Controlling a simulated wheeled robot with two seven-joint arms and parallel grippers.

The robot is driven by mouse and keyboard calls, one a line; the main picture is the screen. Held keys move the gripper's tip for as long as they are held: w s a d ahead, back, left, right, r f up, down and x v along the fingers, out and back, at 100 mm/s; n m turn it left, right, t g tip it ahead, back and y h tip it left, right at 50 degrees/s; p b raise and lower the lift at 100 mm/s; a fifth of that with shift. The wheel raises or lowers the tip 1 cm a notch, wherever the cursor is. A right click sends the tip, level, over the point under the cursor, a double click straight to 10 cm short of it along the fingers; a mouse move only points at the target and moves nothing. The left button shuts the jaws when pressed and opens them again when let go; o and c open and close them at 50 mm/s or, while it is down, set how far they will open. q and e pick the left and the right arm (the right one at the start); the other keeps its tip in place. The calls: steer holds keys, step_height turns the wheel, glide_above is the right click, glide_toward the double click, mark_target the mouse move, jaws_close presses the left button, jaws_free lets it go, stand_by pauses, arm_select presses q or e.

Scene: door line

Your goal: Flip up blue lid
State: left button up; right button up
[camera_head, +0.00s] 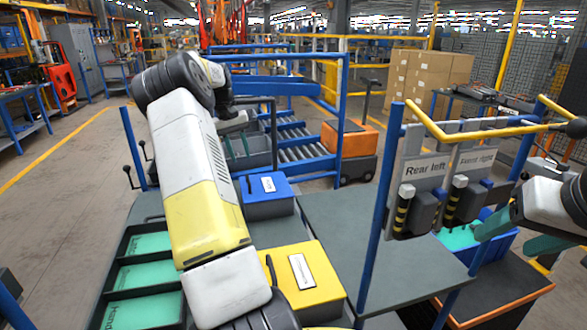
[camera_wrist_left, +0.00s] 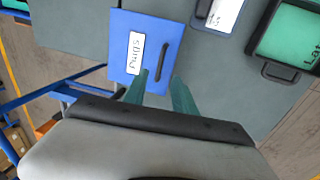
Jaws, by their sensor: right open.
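The blue lid (camera_head: 256,189) lies flat and closed on a blue box on the grey table in the head view. In the left wrist view the blue lid (camera_wrist_left: 122,62) shows a white label and a dark bar handle. My left gripper (camera_wrist_left: 158,86) is open and empty, its two teal fingers apart over the lid's near edge, close to the handle. I cannot tell whether they touch it. In the head view my left arm covers part of the scene left of the lid. My right gripper (camera_head: 515,236) is open at the right edge, away from the blue lid.
A yellow-lidded box (camera_head: 325,277) stands nearer on the table. Bins with green contents (camera_head: 143,276) line the left. Blue posts (camera_head: 379,210) and hanging "Rear left" and "Front right" panels (camera_head: 424,172) stand at right. The grey tabletop (camera_head: 345,235) between is clear.

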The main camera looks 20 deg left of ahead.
mark_target(248, 178)
arm_select(q)
steer(key=f, duration=0.5)
steer(key=w+d+f, duration=0.1)
steer(key=f, duration=0.2)
steer(key=shift+w, duration=0.1)
jaws_close()
stand_by(1.3)
